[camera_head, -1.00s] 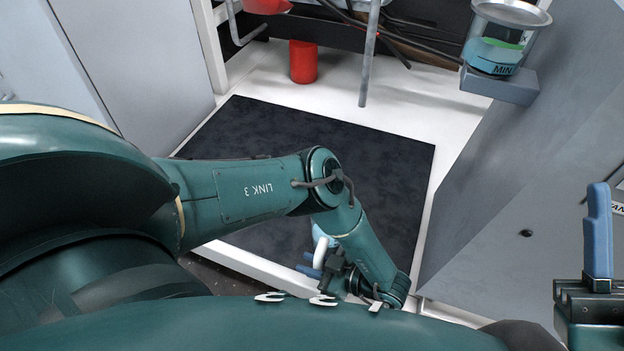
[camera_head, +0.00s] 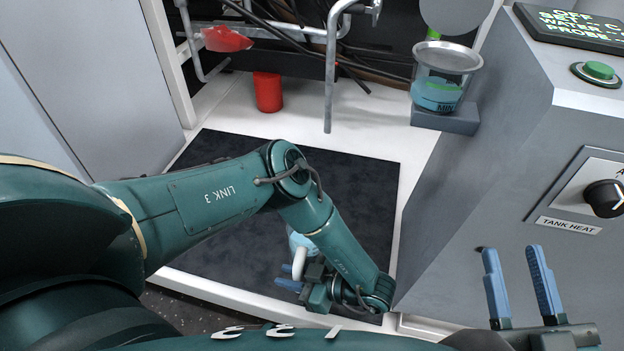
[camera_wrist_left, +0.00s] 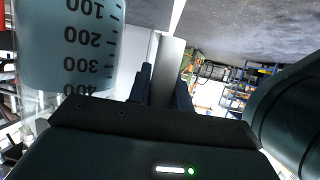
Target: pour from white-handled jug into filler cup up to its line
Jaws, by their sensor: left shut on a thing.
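The jug (camera_head: 299,241) is mostly hidden behind my left arm, above the dark mat. Its white handle (camera_head: 299,263) shows beside my left gripper (camera_head: 290,284). In the left wrist view the clear jug (camera_wrist_left: 68,45) appears inverted, with bluish liquid up to about the 400 mark. My left gripper (camera_wrist_left: 165,88) is shut on the white handle (camera_wrist_left: 170,62). The filler cup (camera_head: 441,82) is clear with a metal rim and blue liquid, a green band and a "MIN" label. It is well apart from the jug. My right gripper (camera_head: 522,285) is open and empty, its blue fingers apart.
The cup stands on a grey ledge (camera_head: 445,121) beside a grey cabinet (camera_head: 500,200) with a "TANK HEAT" knob (camera_head: 604,198) and green button (camera_head: 598,71). A red cylinder (camera_head: 268,92) and a metal pipe (camera_head: 330,85) are at the back. The dark mat (camera_head: 350,165) is clear behind my arm.

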